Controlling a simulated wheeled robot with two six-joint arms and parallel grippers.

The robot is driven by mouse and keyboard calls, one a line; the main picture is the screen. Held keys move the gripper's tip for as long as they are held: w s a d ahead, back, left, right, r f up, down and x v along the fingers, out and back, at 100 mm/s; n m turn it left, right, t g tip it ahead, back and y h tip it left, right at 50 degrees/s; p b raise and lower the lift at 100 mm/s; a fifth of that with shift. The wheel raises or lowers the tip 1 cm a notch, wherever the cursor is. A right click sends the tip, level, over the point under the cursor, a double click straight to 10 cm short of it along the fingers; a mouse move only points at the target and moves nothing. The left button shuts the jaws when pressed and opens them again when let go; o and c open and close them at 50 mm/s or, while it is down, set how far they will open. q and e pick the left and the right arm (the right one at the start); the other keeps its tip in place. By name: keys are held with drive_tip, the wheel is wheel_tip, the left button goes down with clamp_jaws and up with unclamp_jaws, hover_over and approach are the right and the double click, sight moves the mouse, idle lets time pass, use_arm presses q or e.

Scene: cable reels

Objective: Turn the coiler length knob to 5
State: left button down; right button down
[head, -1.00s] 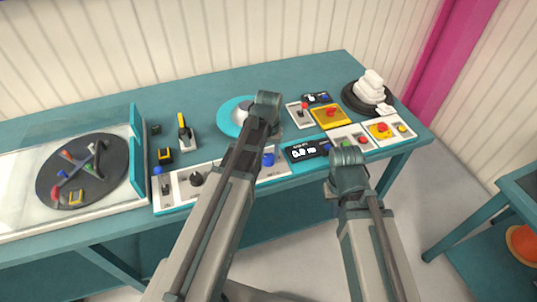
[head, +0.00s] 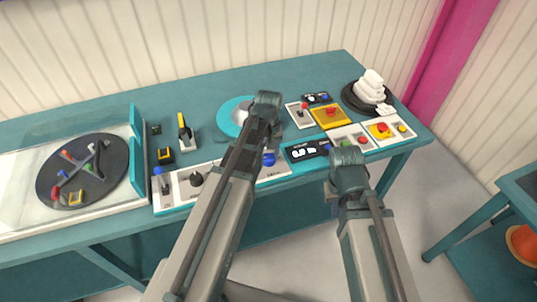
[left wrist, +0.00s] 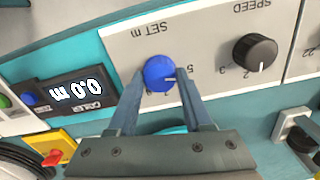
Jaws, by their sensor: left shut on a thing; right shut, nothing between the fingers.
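The blue SET M length knob (left wrist: 159,73) is on the pale coiler panel (left wrist: 125,38), seen upside down in the left wrist view. My left gripper (left wrist: 162,82) is shut on it, one finger on each side. The knob's white mark points right, close to the printed 5. The knob also shows in the head view (head: 268,159), just right of my left arm, which hides those fingers. The coiler display (left wrist: 77,91) reads 0.0 m. My right gripper (head: 346,160) is shut and empty in front of the bench's right part; its fingertips are mostly hidden.
The black SPEED knob (left wrist: 254,52) is beside the blue knob. The yellow box with a red button (head: 331,115) and a dark reel with white coils (head: 368,93) stand at the right. A dark turntable (head: 82,172) lies behind a clear guard at the left.

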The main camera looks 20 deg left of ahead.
sight(269, 157)
use_arm(q)
drive_tip(key=shift+c, duration=1.6)
unclamp_jaws()
drive_tip(key=shift+r, duration=0.1)
wheel_tip(269, 157, up, 14)
drive_tip(key=p, duration=1.4)
drive_tip(key=shift+f, duration=0.2)
drive_tip(key=shift+s, duration=0.1)
drive_tip(key=s+d+m+y, duration=0.1)
drive_tip(key=s+d+m, duration=0.8)
drive_tip(key=s+d, duration=0.3)
drive_tip(key=shift+s+d+f+b, duration=0.3)
drive_tip(key=shift+s+b, duration=0.15)
drive_tip(key=shift+s, duration=0.8)
